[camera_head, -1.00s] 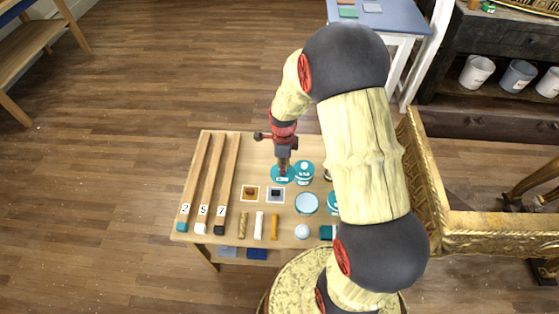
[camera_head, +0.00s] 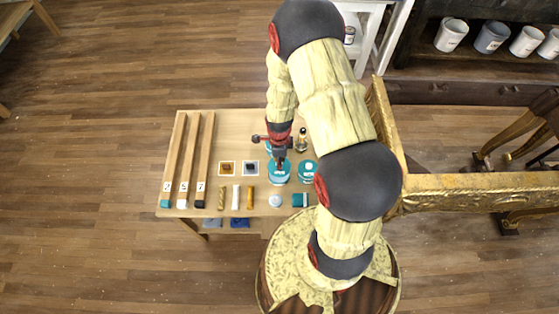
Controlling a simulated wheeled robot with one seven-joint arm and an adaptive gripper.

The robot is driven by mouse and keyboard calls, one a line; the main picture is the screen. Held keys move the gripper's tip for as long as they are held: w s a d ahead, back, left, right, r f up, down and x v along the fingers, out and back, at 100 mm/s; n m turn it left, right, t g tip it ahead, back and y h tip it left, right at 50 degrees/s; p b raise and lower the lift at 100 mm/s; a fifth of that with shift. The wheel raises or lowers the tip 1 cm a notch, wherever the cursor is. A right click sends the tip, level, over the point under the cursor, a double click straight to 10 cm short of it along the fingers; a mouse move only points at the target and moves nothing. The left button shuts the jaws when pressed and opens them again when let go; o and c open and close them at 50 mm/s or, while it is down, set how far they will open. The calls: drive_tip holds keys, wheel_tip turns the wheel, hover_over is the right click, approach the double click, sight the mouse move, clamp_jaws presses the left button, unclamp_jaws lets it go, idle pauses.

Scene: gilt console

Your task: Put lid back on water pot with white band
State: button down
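My gripper (camera_head: 280,163) points down over the front-left teal pot (camera_head: 279,182) on the small wooden table. A teal lid (camera_head: 273,168) shows at the fingertips and covers the pot's mouth from this view. My gripper appears shut on the lid; the fingers are small and partly hidden. I cannot tell whether the lid touches the rim. Another teal pot (camera_head: 308,171) with a pale top stands just to the right. A further teal pot (camera_head: 268,147) behind is mostly hidden by my wrist. The white band cannot be made out for certain.
A gilt console (camera_head: 455,188) stands close on the right.

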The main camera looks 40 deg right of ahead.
drive_tip(key=shift+f+b, duration=1.95)
drive_tip(key=shift+f, duration=0.95)
drive_tip(key=shift+f, duration=0.1)
drive_tip(key=c, duration=1.6)
unclamp_jaws()
drive_tip(key=shift+o, duration=1.1)
drive_tip(key=o, duration=0.3)
drive_tip(key=shift+r+p, duration=2.55)
drive_tip(key=shift+r, duration=1)
